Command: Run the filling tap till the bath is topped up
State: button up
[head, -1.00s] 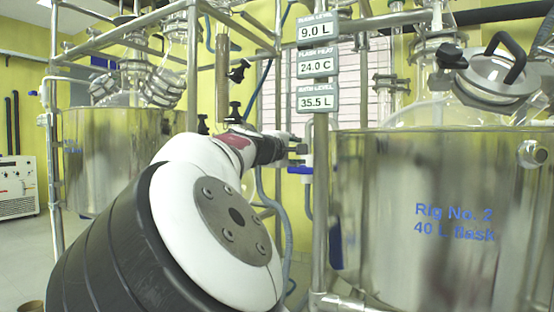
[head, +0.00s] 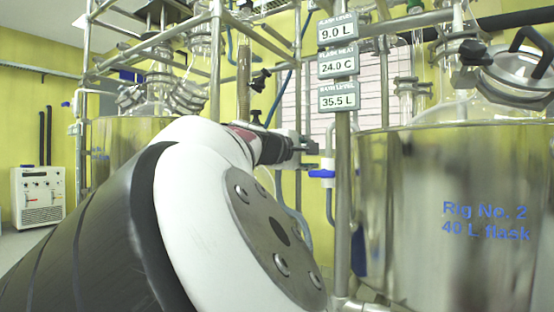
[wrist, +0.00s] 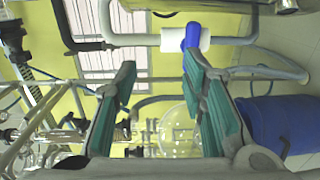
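The filling tap, with a blue lever (head: 322,173) and white body, sits on a pipe left of the steel bath (head: 400,215). The bath is marked "Rig No. 2, 40 L flask". A bath level sign (head: 338,97) reads 35.5 L. My gripper (head: 303,149) is just up and left of the lever in the head view, partly hidden by my arm. In the wrist view my gripper (wrist: 158,68) is open and empty. The blue lever (wrist: 192,38) and white tap body (wrist: 200,38) show beyond the right fingertip, with no clear contact.
Signs above read flask level 9.0 L and flask heat 24.0 C. A second steel bath (head: 130,138) in a pipe frame stands at the left. A white cabinet unit (head: 38,196) is by the yellow wall. A blue drum (wrist: 280,122) shows at the right of the wrist view.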

jog(key=shift+b+v, duration=0.7)
jog(key=shift+v, duration=1.4)
jog(key=shift+f, duration=0.15)
